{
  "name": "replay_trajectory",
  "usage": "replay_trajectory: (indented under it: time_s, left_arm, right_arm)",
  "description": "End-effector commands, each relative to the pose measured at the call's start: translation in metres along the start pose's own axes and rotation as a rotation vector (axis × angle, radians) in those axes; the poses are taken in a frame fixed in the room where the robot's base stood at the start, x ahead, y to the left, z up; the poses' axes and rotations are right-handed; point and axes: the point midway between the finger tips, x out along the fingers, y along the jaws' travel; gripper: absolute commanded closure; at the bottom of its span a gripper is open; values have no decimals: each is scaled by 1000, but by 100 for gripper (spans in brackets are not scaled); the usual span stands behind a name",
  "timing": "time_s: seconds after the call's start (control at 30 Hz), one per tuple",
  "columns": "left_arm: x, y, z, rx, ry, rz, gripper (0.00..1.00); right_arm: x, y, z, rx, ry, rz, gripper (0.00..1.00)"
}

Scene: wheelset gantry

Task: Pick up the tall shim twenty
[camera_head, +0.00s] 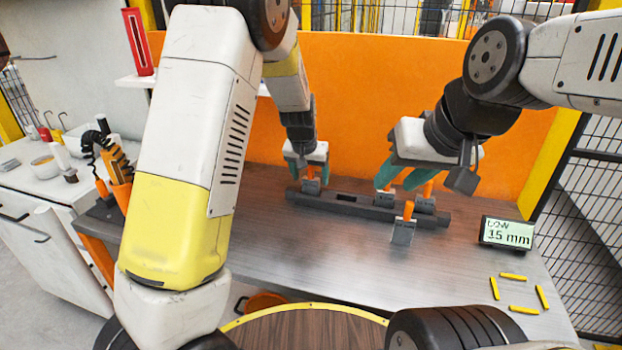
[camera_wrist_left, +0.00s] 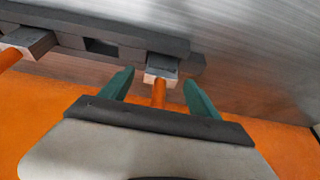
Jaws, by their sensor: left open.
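Several grey shims with orange handles are in view; I can read no size on any, so I cannot tell which is the tall twenty. In the head view, my left gripper (camera_head: 304,168) is open above a shim (camera_head: 311,185) at the left end of the dark rack (camera_head: 341,208). In the left wrist view, the open teal fingers (camera_wrist_left: 158,92) stand on both sides of that shim's orange handle (camera_wrist_left: 159,94), its grey block (camera_wrist_left: 162,68) in the rack (camera_wrist_left: 127,30). My right gripper (camera_head: 402,178) has its fingers apart above the rack's right part, near another shim (camera_head: 425,204).
A separate shim (camera_head: 403,231) stands on the table (camera_head: 330,255) in front of the rack. A display (camera_head: 507,233) reads "LOW 15 mm". Several yellow sticks (camera_head: 513,277) lie at the front right. An orange panel (camera_head: 370,100) closes the back. The table's left middle is bare.

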Motion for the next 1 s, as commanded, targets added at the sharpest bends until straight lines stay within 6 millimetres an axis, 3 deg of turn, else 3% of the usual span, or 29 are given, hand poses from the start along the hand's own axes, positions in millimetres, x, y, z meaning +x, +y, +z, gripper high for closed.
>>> replay_trajectory:
  time_s: [0.2, 0.5, 0.83, 0.87, 1.0]
  left_arm:
    - [30, -1, 3, -1, -2, -1, 29]
    - [33, -1, 2, 0, -1, 1, 31]
    - [33, -1, 2, 0, -1, 1, 96]
    - [33, -1, 2, 0, -1, 1, 100]
    - [32, -1, 2, 0, 1, 1, 100]
  right_arm:
    - [0, 0, 0, 0, 0, 0, 62]
    - [0, 0, 0, 0, 0, 0, 62]
    - [0, 0, 0, 0, 0, 0, 62]
    - [0, 0, 0, 0, 0, 0, 62]
    - [0, 0, 0, 0, 0, 0, 62]
